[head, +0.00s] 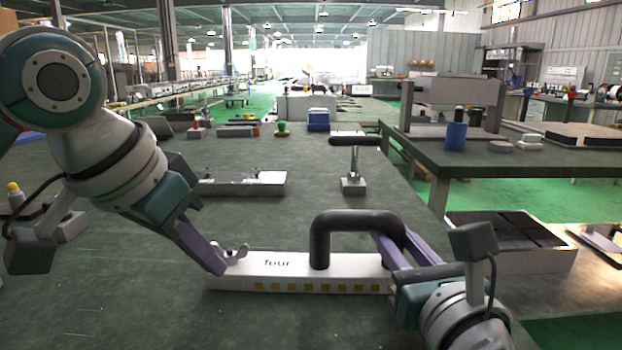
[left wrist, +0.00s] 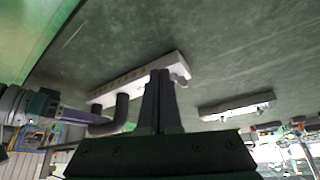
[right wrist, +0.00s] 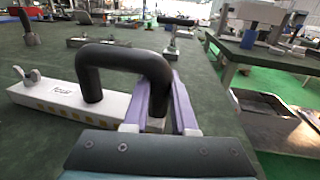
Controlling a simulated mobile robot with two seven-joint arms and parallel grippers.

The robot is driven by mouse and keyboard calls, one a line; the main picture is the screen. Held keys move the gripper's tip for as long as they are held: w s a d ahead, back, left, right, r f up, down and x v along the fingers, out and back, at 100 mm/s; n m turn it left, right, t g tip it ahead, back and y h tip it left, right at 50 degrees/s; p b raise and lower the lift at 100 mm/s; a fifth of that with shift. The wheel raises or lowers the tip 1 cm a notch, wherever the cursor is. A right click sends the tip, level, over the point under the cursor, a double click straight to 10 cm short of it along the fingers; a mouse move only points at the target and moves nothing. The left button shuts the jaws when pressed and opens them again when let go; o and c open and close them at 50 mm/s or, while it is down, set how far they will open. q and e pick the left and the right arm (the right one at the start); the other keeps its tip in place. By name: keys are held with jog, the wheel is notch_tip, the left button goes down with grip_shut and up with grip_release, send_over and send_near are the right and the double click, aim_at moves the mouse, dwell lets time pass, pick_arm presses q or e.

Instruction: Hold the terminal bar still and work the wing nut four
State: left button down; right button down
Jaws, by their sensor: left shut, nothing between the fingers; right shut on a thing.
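The terminal bar (head: 300,272) is a long white block with yellow squares on its front and the word "four" on top. A black arched handle (head: 357,218) rises from it. The grey wing nut (head: 237,254) sits at its left end; it also shows in the right wrist view (right wrist: 33,74). My left gripper (head: 220,268) is shut and empty, its purple fingertips beside the wing nut; I cannot tell whether they touch it. My right gripper (head: 385,240) is shut on the right leg of the black handle, seen closely in the right wrist view (right wrist: 160,112).
Another white bar (head: 240,184) lies further back on the dark table. A stand with a black T-shaped handle (head: 354,160) is behind the terminal bar. A dark tray (head: 510,235) is at the right.

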pick_arm(q)
jog(key=shift+w, duration=0.6)
dwell(0.9)
jog(key=shift+a, duration=0.2)
dwell(0.5)
jog(key=shift+w+a, duration=0.15)
jog(key=shift+a, duration=0.1)
jog(key=shift+w+a, duration=0.25)
jog(key=shift+a, duration=0.15)
jog(key=shift+w+a, duration=0.15)
jog(key=shift+w, duration=0.05)
jog(key=shift+s+a, duration=0.1)
